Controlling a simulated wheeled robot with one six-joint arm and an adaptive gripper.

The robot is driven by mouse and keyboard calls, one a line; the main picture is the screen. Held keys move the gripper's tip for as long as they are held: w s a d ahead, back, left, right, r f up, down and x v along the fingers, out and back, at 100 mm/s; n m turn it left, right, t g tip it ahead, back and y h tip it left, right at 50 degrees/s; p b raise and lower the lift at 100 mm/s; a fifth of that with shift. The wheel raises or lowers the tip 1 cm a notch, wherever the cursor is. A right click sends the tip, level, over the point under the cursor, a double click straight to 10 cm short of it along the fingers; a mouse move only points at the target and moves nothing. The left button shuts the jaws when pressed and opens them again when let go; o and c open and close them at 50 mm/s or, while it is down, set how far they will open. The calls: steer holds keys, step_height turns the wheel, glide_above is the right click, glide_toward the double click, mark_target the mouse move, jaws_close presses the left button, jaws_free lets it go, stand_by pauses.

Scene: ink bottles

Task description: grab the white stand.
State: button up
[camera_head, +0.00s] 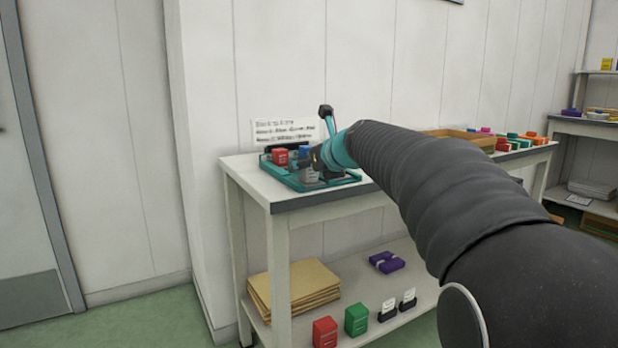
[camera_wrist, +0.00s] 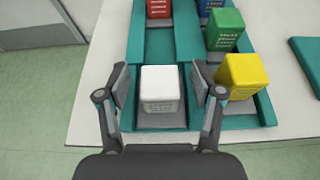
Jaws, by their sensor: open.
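A white block with lettering on its front (camera_wrist: 161,88) stands upright on a grey base in the front left part of a teal tray (camera_wrist: 137,32); it looks most like the white stand. My gripper (camera_wrist: 160,93) is open, with one finger on each side of the block. Gaps show between the block and both fingers. In the head view, my gripper is over the teal tray (camera_head: 288,181) on the table, and my arm hides part of it.
A yellow block (camera_wrist: 242,75) is close to the right finger, with a green block (camera_wrist: 225,30) behind it. A red block (camera_wrist: 159,8) stands behind the white one. The tabletop (camera_wrist: 90,100) left of the tray is bare. A wooden tray (camera_head: 460,137) is farther right.

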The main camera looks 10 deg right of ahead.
steer(key=shift+w+f, duration=0.1)
steer(key=shift+w, duration=0.15)
jaws_close()
